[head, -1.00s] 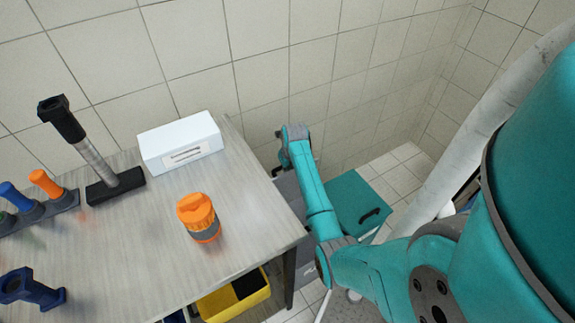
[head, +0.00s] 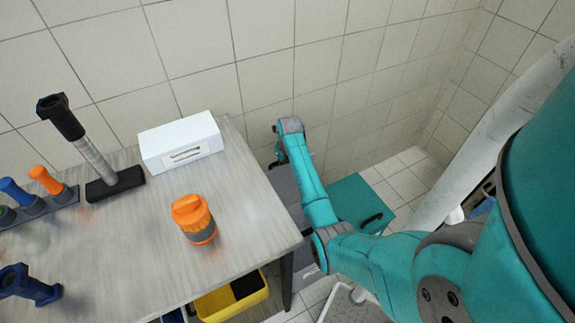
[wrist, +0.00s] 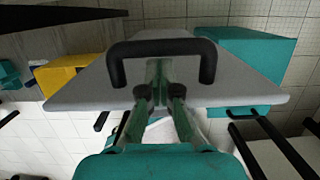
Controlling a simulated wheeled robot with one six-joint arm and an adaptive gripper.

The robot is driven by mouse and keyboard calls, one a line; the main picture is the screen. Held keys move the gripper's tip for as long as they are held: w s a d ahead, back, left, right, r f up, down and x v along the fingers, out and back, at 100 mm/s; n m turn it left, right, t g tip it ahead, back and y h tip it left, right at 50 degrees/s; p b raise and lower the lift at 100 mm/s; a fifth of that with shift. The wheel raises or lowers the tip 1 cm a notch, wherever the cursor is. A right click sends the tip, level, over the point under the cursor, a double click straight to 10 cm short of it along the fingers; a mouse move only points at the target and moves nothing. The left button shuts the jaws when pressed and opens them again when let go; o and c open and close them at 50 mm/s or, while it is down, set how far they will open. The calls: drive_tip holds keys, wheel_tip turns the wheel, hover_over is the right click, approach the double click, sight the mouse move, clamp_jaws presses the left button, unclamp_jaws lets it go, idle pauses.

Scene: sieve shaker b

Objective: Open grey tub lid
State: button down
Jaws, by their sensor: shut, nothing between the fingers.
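The grey tub lid (wrist: 240,88) fills the middle of the wrist view as a flat grey panel with a black bar handle (wrist: 162,48). My gripper (wrist: 159,92) is in front of the lid's face, just below the handle in the picture. Its fingers are shut with nothing held. I cannot tell whether they touch the lid. In the head view, part of the grey tub (head: 284,184) shows in the gap between table and wall, left of my arm.
A table (head: 110,250) with an orange-lidded jar (head: 194,220), white box (head: 181,142) and hammer (head: 95,155) stands left. A yellow bin (head: 232,298) is below its edge. A teal box (head: 358,198) with a black handle stands right of the grey tub.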

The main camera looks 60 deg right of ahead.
drive_tip(key=shift+w+d, duration=0.25)
drive_tip(key=shift+w, duration=0.25)
drive_tip(key=shift+r, duration=0.15)
drive_tip(key=v, duration=1.1)
drive_tip(key=shift+s+r, duration=0.2)
drive_tip(key=shift+r, duration=0.15)
drive_tip(key=shift+a, duration=0.1)
